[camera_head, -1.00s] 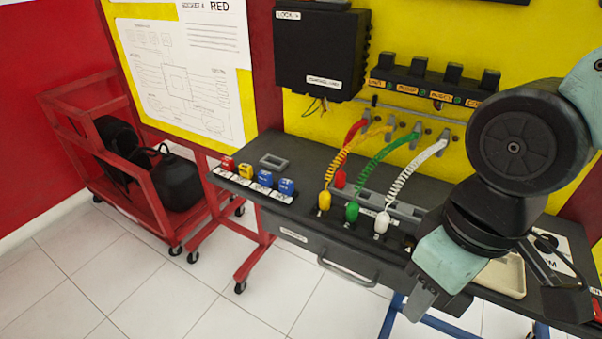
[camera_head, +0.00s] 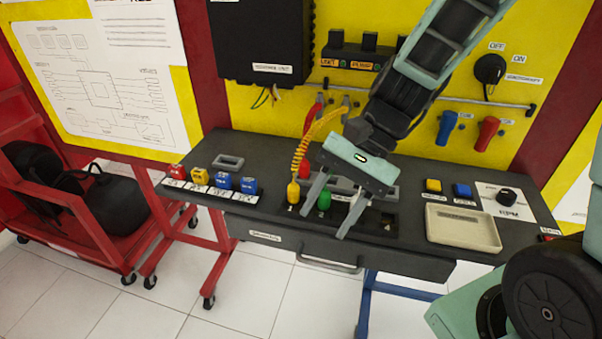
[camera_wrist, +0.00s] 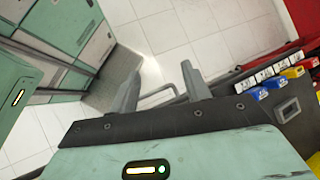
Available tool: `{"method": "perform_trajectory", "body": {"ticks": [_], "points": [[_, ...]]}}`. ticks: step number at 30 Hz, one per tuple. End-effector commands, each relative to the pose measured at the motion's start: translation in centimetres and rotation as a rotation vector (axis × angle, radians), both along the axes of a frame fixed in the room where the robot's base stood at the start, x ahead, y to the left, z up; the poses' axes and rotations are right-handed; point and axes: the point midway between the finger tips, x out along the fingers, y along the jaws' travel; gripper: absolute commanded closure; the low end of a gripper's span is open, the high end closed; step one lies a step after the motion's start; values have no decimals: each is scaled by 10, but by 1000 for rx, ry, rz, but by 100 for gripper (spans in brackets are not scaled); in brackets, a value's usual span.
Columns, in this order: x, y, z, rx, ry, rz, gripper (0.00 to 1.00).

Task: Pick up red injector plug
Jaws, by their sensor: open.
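My gripper (camera_head: 324,222) is open and empty, pointing down over the front of the bench. Its fingers spread in front of the red plug, and the green plug (camera_head: 324,200) shows between them. I cannot make out the red plug there.
A yellow plug (camera_head: 293,192) stands left of my gripper. Red, yellow and blue blocks (camera_head: 222,182) line the bench's left front edge. A beige tray (camera_head: 463,228) lies to the right. A red cart (camera_head: 95,240) stands at the left.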

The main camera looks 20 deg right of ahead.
Motion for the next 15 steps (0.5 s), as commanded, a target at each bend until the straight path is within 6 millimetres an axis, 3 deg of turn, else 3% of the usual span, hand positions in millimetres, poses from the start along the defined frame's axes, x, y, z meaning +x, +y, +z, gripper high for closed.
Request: {"method": "perform_trajectory", "body": {"ticks": [3, 7, 12, 15], "points": [[47, -29, -13, 140, 152, -377, 52], [97, -73, -19, 307, 273, -743, 52], [131, -120, -24, 448, 342, -1010, 52], [139, -129, -25, 482, 355, -1068, 52]]}}
